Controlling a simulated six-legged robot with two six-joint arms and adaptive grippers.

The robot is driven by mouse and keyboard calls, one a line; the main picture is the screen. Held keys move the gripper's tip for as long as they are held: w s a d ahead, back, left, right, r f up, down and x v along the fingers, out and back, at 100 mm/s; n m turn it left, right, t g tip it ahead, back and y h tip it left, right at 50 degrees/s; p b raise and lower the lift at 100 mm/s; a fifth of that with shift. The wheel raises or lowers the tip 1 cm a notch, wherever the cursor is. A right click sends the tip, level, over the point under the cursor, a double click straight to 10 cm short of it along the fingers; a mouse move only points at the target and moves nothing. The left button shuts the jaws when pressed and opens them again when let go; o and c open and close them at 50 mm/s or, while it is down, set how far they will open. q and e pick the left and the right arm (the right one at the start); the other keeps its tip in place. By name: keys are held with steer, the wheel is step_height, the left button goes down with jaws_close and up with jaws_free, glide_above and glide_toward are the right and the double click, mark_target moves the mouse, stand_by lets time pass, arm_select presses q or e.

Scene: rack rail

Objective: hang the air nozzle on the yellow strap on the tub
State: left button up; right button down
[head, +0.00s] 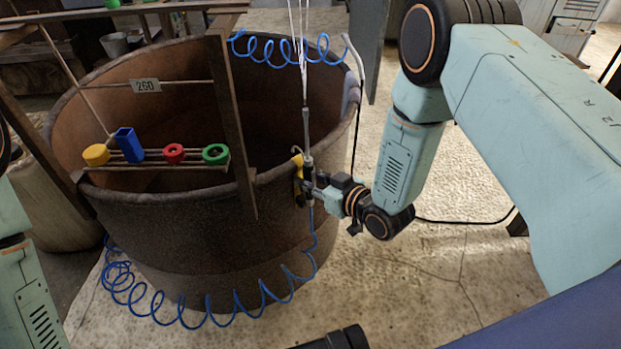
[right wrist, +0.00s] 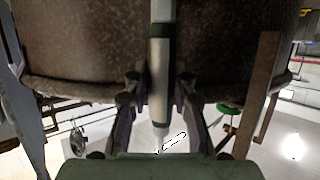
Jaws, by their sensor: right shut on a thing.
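The rust-brown tub (head: 200,240) stands in the middle of the head view. The yellow strap (head: 298,161) shows as a small yellow piece at the tub's right rim, partly hidden by the nozzle and gripper. My right gripper (head: 309,184) is shut on the air nozzle (head: 307,146), a slim grey upright piece just beside the strap. I cannot tell whether nozzle and strap touch. In the right wrist view, the nozzle (right wrist: 160,70) stands upright between the two fingers (right wrist: 158,96), in front of the tub wall. My left gripper is not in view.
A rack rail with yellow (head: 96,155), red (head: 173,153) and green (head: 215,154) rings and a blue block (head: 129,145) crosses the tub's front. A blue coiled hose (head: 208,308) loops below the tub; another coil hangs behind.

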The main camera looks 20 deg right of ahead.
steer(key=shift+f, duration=0.25)
steer(key=shift+f+b, duration=0.6)
steer(key=shift+f, duration=0.2)
steer(key=c, duration=1)
jaws_free()
steer(key=shift+s, duration=0.1)
steer(key=v, duration=1.2)
steer(key=shift+f, duration=0.1)
